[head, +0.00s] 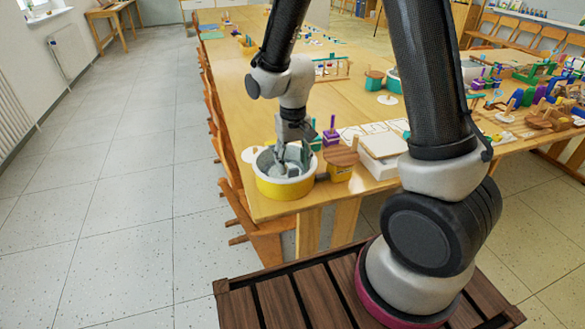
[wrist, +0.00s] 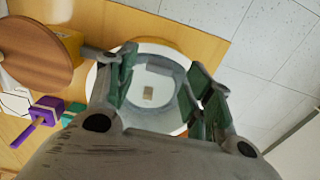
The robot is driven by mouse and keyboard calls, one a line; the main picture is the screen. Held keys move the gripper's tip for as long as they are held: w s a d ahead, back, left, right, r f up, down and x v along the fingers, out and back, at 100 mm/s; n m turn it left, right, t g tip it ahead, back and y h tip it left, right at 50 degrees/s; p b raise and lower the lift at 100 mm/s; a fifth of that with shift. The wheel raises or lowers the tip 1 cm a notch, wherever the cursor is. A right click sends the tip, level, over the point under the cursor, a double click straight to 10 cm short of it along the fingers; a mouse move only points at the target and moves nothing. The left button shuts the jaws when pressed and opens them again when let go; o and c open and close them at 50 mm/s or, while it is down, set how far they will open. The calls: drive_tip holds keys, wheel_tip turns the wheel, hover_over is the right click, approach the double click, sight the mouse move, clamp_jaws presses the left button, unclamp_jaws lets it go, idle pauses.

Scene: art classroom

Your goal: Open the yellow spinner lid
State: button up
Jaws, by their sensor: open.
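The yellow spinner (head: 285,188) is a round yellow drum with a white rim at the near left corner of the long table. In the wrist view, its yellow side (wrist: 163,47) and pale interior show, with a small brown square at the centre. I cannot tell whether a clear or grey lid covers it. My gripper (head: 289,162) points down over the drum. In the wrist view, my gripper (wrist: 160,80) has its fingers spread on either side of the drum's middle, with nothing visible held between them. Contact with the rim cannot be told.
A round brown wooden top (head: 341,156) on a yellow base stands close right of the drum. A purple block toy (head: 331,136) is behind it, and a white box (head: 382,150) is further right. A chair (head: 240,195) lines the table's left edge. The floor to the left is clear.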

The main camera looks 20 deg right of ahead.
drive_tip(key=shift+f, duration=1.3)
drive_tip(key=shift+c, duration=0.2)
clamp_jaws()
drive_tip(key=shift+r, duration=0.1)
